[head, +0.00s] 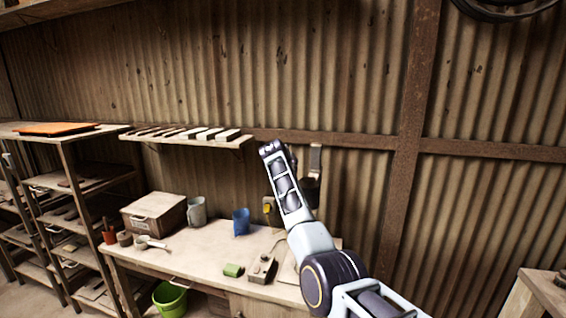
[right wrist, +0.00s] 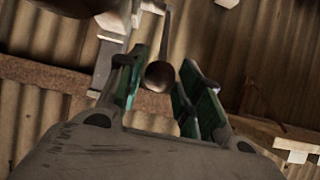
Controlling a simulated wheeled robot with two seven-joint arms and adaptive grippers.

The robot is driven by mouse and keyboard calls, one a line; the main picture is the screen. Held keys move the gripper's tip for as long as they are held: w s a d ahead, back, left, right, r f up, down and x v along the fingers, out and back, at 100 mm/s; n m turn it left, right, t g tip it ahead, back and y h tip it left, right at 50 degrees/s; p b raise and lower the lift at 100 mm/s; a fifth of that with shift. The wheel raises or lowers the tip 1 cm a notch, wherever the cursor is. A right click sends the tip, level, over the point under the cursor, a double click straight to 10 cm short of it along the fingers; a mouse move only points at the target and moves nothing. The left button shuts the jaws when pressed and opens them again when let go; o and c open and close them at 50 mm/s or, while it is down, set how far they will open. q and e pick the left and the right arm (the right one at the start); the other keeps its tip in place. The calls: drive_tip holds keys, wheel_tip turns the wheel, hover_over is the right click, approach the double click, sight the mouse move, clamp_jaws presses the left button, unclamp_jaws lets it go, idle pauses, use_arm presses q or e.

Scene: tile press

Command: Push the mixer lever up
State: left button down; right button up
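The mixer lever shows in the right wrist view as a thin rod ending in a round dark knob (right wrist: 158,75). The knob appears between my right gripper's green-padded fingers (right wrist: 163,85), with a gap on each side; I cannot tell how deep it sits between them. The fingers are apart and hold nothing. In the head view my right gripper (head: 271,150) is raised in front of the wall, just left of a grey upright fixture (head: 315,160) with a dark vessel (head: 311,190) below it. The lever is not clear there. My left gripper is not in view.
A wall shelf (head: 170,140) holds several tiles. A rack (head: 75,185) stands at left.

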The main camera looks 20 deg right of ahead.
drive_tip(key=v, duration=1.1)
idle(0.5)
drive_tip(key=shift+r, duration=0.1)
idle(0.4)
